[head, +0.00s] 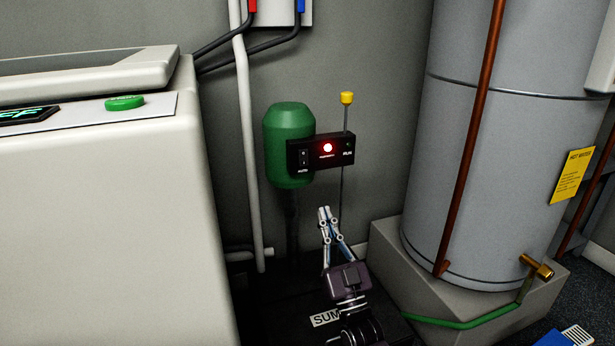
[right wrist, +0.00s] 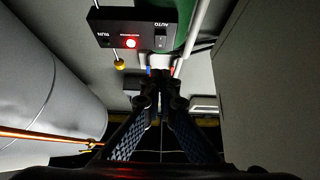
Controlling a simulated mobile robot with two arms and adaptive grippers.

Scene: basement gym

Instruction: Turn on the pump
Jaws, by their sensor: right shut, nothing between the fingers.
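The pump is a green rounded body (head: 288,132) with a black control box (head: 318,152) on its front. The box has a lit red light (head: 328,148), a switch marked AUTO (head: 304,157) on the left and a small RUN light at the right that looks dark green. The box also shows at the top of the right wrist view (right wrist: 130,27), upside down, with its switch (right wrist: 160,40). My right gripper (head: 323,210) is shut and empty, pointing up just below the box, apart from it in the picture. My left gripper is not in view.
A thin rod with a yellow knob (head: 347,97) rises beside the box. A white washer (head: 100,200) stands close at left, a grey water heater (head: 460,150) on a plinth at right. A white pipe (head: 246,140) runs behind. A black lid marked SUM (head: 325,319) lies below.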

